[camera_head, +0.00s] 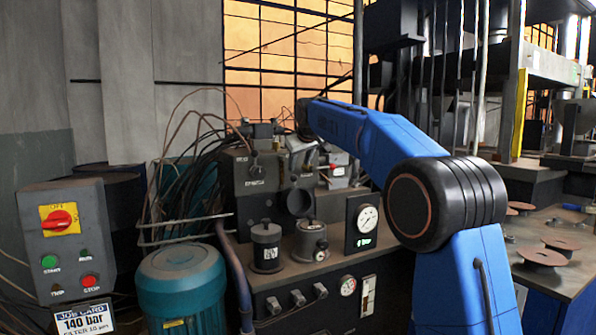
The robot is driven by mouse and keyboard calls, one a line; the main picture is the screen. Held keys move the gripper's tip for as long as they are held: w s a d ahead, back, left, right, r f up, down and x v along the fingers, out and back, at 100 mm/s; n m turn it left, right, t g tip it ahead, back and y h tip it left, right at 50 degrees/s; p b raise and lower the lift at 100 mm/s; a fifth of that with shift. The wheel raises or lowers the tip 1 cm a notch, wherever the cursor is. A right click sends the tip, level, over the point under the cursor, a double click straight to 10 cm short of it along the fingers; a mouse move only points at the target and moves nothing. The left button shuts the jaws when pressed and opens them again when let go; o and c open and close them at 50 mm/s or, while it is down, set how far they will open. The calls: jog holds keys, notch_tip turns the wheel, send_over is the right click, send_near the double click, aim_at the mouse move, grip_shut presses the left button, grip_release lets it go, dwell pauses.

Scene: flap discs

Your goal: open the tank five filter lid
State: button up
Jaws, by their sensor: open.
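Two short dark cylinders stand on the grey tank top in the head view. The left one is a dark canister (266,247) with a small knob on its lid. My blue arm reaches from the lower right up and over to the left. My gripper (301,152) is small and dark against the valve block, above and behind the two cylinders, open and apart from them.
A black valve block (256,176) with cables stands behind the cylinders. A gauge panel (362,223) is to their right. A teal motor (182,287) and a bent grey pipe (236,275) are to the left. A control box (69,238) is at far left.

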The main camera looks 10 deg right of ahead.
jog(key=v, duration=1)
jog(key=shift+s+r, duration=0.2)
jog(key=shift+d, duration=0.1)
jog(key=shift+c, duration=0.4)
